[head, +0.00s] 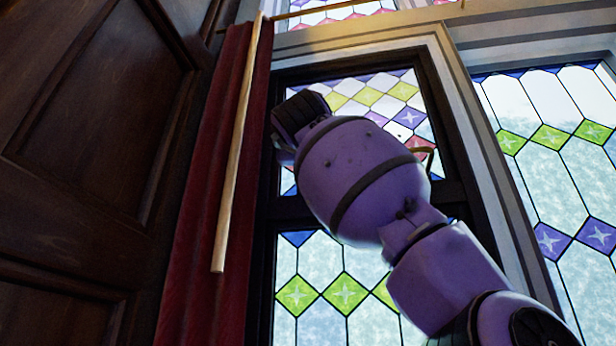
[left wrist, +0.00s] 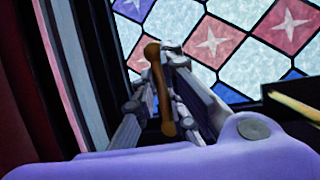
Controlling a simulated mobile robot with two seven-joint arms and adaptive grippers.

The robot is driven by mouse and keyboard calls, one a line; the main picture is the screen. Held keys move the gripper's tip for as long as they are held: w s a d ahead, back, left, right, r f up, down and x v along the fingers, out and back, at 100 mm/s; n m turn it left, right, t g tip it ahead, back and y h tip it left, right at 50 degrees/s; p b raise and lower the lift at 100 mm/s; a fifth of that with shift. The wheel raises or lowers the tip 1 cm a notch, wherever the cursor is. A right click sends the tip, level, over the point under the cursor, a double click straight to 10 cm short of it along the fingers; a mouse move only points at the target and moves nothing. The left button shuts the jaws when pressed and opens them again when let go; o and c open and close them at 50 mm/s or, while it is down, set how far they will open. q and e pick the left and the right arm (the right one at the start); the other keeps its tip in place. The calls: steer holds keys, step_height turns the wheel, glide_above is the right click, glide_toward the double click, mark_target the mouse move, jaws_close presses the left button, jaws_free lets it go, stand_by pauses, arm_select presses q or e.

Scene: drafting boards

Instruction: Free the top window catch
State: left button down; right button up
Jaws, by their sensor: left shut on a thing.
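In the left wrist view, my left gripper (left wrist: 160,95) is shut on a brown, bar-shaped handle with a rounded end, which I take to be the window catch (left wrist: 154,62). The handle stands between the two grey fingers, in front of the dark window frame. In the head view, one of my purple arms covers the middle of the window, and I cannot make out the gripper's fingertips there. A curved brass piece (head: 430,158) shows at the right edge of that arm, against the dark frame. My right gripper is not seen.
A dark red curtain (head: 208,200) hangs left of the window, with a pale wooden pole (head: 236,170) slanting in front of it. Dark wood panelling (head: 80,130) fills the left. A leaded window (head: 560,160) is at the right. A yellowish bar (left wrist: 294,107) juts in at the wrist view's right.

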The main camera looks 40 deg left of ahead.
arm_select(q)
steer(key=c, duration=2.1)
jaws_free()
steer(key=shift+s+d, duration=0.1)
steer(key=shift+d, duration=0.05)
steer(key=v, duration=1.2)
